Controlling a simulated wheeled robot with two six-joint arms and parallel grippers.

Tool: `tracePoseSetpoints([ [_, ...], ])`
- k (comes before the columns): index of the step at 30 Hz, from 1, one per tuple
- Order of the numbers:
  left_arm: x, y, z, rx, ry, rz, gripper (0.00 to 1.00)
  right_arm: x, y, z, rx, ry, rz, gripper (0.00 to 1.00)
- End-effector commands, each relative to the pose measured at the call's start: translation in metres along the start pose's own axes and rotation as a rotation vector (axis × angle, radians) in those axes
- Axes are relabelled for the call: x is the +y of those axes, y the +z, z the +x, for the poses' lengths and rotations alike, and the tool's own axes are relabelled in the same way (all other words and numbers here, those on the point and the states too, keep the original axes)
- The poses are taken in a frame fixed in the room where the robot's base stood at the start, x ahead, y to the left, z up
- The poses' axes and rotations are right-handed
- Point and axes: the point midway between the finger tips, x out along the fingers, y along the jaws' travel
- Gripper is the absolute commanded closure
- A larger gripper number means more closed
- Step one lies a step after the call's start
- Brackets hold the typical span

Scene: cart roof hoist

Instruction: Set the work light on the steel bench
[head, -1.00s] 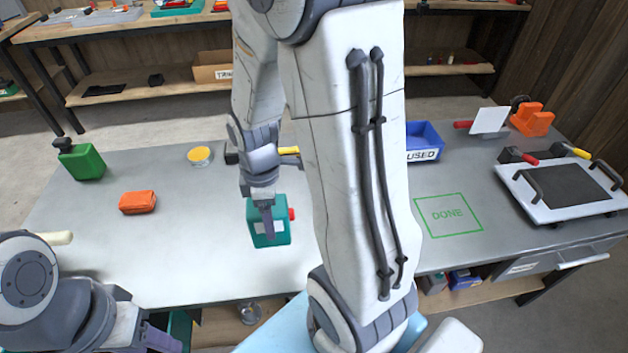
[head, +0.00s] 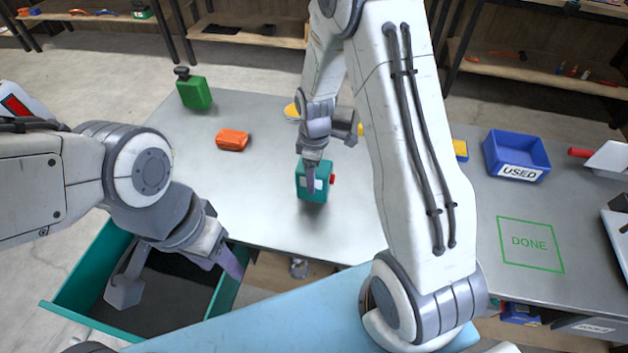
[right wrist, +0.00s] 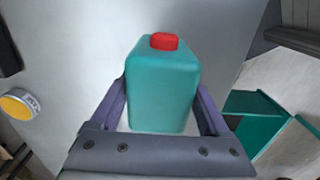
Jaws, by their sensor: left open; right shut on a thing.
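A teal box-shaped thing (head: 315,182) with a red cap and a pale panel, which looks like the work light, is in my right gripper (head: 311,180). In the right wrist view the fingers stand on both sides of the teal body (right wrist: 162,88), with its red cap (right wrist: 164,41) beyond them. It is over the middle of the steel bench (head: 270,215), near the front edge; I cannot tell whether its bottom touches the top. My left gripper (head: 178,275) is open and empty over a teal open bin (head: 80,268) left of the bench.
A blue USED bin (head: 517,155) and a green DONE outline (head: 530,243) are at right. My right arm hides part of the middle. Bench around the teal thing is clear.

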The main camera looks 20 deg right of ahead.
Motion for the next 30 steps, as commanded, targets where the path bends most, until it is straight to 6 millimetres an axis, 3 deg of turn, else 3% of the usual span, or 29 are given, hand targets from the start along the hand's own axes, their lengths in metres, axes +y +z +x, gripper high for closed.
tracePoseSetpoints([
  [6,0.000,0.000,-0.005,0.000,0.000,0.000,0.50,-0.001,0.001,0.029,-0.001,-0.002,0.000,0.94],
  [18,0.000,0.000,-0.002,0.000,0.000,0.000,0.50,-0.001,0.001,0.036,-0.001,-0.001,0.000,0.94],
  [19,0.000,0.000,-0.002,0.000,0.000,0.000,0.50,-0.001,0.001,0.036,-0.001,-0.001,0.000,0.16],
  [20,0.000,0.000,-0.002,0.000,0.000,0.000,0.50,-0.001,0.001,0.035,-0.001,-0.001,0.000,0.05],
  [21,0.000,0.000,-0.002,0.000,0.000,0.000,0.50,-0.001,0.001,0.035,-0.001,-0.001,-0.001,0.00],
  [30,0.001,0.000,-0.006,0.000,0.000,0.000,0.50,-0.001,0.000,0.029,0.000,0.000,-0.001,0.00],
])
